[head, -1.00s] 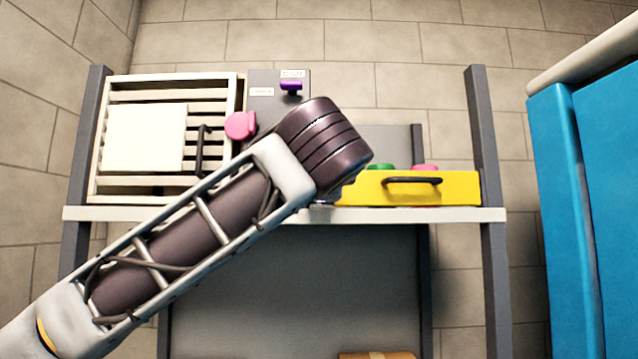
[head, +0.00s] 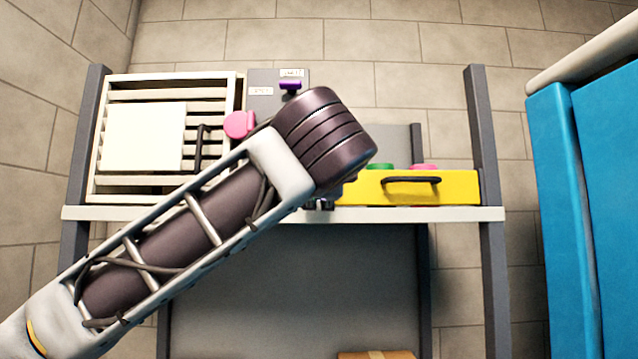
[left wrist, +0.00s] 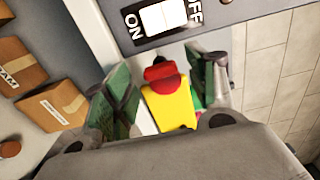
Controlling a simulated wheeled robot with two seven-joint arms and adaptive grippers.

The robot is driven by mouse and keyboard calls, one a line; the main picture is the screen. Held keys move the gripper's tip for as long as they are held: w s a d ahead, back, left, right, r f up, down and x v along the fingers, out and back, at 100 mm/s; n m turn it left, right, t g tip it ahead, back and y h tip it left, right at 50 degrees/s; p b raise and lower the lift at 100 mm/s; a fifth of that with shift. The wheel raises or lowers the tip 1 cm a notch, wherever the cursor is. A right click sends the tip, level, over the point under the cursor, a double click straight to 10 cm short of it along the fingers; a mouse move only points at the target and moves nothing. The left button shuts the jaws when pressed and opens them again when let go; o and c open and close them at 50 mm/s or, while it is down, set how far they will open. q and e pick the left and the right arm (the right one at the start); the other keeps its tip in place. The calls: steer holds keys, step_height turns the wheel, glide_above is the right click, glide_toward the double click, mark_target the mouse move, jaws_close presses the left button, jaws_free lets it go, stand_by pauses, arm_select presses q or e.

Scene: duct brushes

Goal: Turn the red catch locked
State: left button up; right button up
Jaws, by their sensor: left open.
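The red catch (left wrist: 167,84) shows in the left wrist view, with a dark part at its far side, at the end of a yellow body (left wrist: 171,106). My left gripper (left wrist: 162,66) is open, with one green-padded finger on each side of the catch. I see gaps between the pads and the catch; contact is not visible. In the head view the yellow box (head: 460,188) with a dark handle sits on the shelf, and my left arm hides the catch and nearly all of the gripper. My right gripper is not in view.
A white ON/OFF switch (left wrist: 158,17) lies beyond the fingers. Cardboard boxes (left wrist: 22,62) lie lower down.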

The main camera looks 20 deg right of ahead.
arm_select(q)
steer(key=v, duration=1)
steer(key=shift+s, duration=0.25)
steer(key=shift+w, duration=0.1)
